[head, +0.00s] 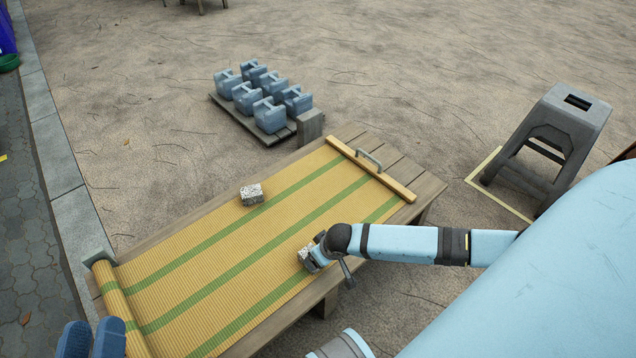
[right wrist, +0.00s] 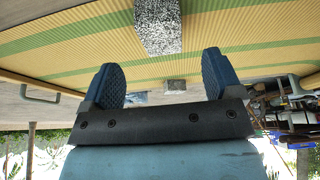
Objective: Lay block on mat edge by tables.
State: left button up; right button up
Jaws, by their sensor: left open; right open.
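A yellow mat with green stripes (head: 200,265) lies on a low plank table (head: 410,170). One speckled grey block (head: 251,194) sits near the mat's far edge. A second speckled block (head: 304,254) is on the mat's near side, partly hidden by my right gripper (head: 316,254). In the right wrist view, seen upside down, the near block (right wrist: 157,26) lies ahead of the open fingers of the right gripper (right wrist: 163,80), with a gap to both fingers. The other block (right wrist: 176,86) is farther off. My left gripper (head: 91,340) is open and empty at the bottom left corner, its fingertips showing.
A wooden bar (head: 365,166) with a metal handle (head: 368,158) crosses the mat's right end; its left end is rolled up (head: 115,305). Blue weights (head: 268,115) stand on a low pallet behind. A grey stool (head: 550,140) stands at right. The mat's middle is clear.

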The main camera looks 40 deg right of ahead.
pick_arm(q)
jog(key=shift+s+a+r+t+p, duration=0.1)
jog(key=shift+r+t+p, duration=0.4)
jog(key=shift+r, duration=0.6)
pick_arm(e)
jog(key=shift+v, duration=1.8)
